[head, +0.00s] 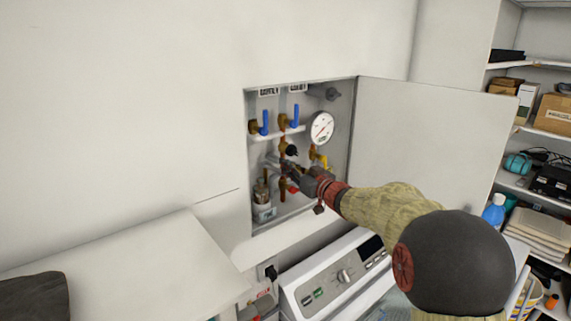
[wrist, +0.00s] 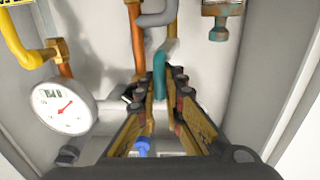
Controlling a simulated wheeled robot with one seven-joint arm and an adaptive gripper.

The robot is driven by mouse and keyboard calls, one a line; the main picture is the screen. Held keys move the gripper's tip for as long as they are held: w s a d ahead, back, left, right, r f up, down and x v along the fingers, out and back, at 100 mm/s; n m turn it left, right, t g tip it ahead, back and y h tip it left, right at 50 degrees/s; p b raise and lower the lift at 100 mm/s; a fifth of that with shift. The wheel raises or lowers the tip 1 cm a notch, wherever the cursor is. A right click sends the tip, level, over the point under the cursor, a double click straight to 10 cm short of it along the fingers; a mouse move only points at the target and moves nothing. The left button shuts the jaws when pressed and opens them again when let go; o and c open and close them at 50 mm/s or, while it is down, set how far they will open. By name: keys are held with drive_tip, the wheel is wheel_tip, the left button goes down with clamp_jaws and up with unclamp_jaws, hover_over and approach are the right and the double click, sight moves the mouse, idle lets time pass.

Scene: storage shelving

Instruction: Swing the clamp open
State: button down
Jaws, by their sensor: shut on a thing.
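An open wall cabinet (head: 352,115) holds pipes, valves and a round gauge. My gripper (head: 291,172) reaches into its lower middle, in front of the pipes. In the wrist view my gripper (wrist: 164,86) has its fingers on either side of a teal piece (wrist: 160,66) that hangs between the fingertips. It seems shut on this piece, though the contact itself is hard to see. I cannot tell for sure whether the teal piece is the clamp, as no label or full outline shows. In the head view my gripper hides that spot.
The white gauge (head: 322,128) sits right of the pipes; it also shows in the wrist view (wrist: 63,106). Blue valve levers (head: 265,122) stand above my gripper. The cabinet door (head: 440,130) is open to the right. A white appliance (head: 335,275) stands below.

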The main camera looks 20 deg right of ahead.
drive_tip(key=shift+w+d, duration=0.1)
drive_tip(key=shift+d, duration=0.1)
idle(0.3)
drive_tip(key=c, duration=2)
unclamp_jaws()
drive_tip(key=v, duration=1.2)
